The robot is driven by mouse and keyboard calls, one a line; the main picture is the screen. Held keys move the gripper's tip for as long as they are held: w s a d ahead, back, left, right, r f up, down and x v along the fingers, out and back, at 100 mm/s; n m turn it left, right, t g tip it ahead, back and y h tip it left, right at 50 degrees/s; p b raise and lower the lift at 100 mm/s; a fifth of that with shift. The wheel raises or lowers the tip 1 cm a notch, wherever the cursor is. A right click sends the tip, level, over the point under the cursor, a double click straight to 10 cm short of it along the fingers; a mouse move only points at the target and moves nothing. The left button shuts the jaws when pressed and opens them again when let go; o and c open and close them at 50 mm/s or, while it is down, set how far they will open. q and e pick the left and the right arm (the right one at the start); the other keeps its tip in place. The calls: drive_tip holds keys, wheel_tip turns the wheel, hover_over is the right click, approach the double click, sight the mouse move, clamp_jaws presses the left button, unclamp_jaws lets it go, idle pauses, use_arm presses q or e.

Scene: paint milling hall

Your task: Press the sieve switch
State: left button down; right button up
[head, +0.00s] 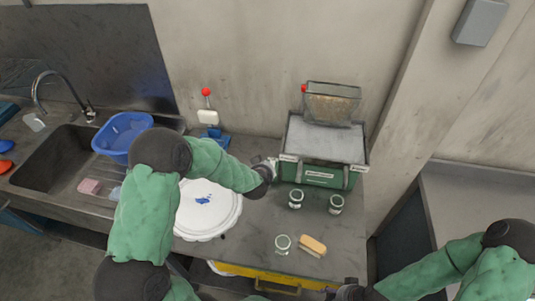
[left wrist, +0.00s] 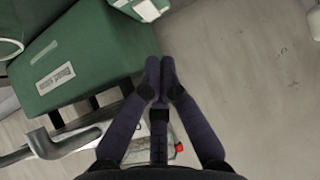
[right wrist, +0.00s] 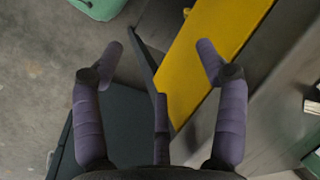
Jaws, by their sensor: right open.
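The sieve machine, a green box (head: 320,176) with a white label and a grey top, stands at the back right of the bench. A small red part (head: 304,87) shows at its upper left, beside a clear hopper (head: 330,104); I cannot tell for sure that this is the switch. My left gripper (head: 268,168) is at the machine's left side. In the left wrist view its fingers (left wrist: 162,65) are together and empty, next to the green body (left wrist: 80,60); a red knob (left wrist: 179,147) shows behind them. My right gripper (right wrist: 162,55) is open and empty, low at the bench front.
Two jars (head: 296,198) stand before the machine, with another jar (head: 283,243) and a brush (head: 312,245) nearer the front. A white lid (head: 208,222) lies left. A yellow drawer front (right wrist: 205,55) is below the bench. A sink with a blue basin (head: 124,134) is further left.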

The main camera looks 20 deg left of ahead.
sight(272, 160)
use_arm(q)
drive_tip(key=shift+s+d+r, duration=0.1)
drive_tip(key=x, duration=1)
drive_tip(key=shift+b, duration=0.4)
drive_tip(key=p, duration=0.2)
drive_tip(key=g+p, duration=0.1)
drive_tip(key=shift+w+f+p, duration=0.25)
drive_tip(key=shift+w+p, duration=0.05)
drive_tip(key=shift+p, duration=0.05)
drive_tip(key=shift+f, duration=0.2)
drive_tip(key=shift+s, duration=0.15)
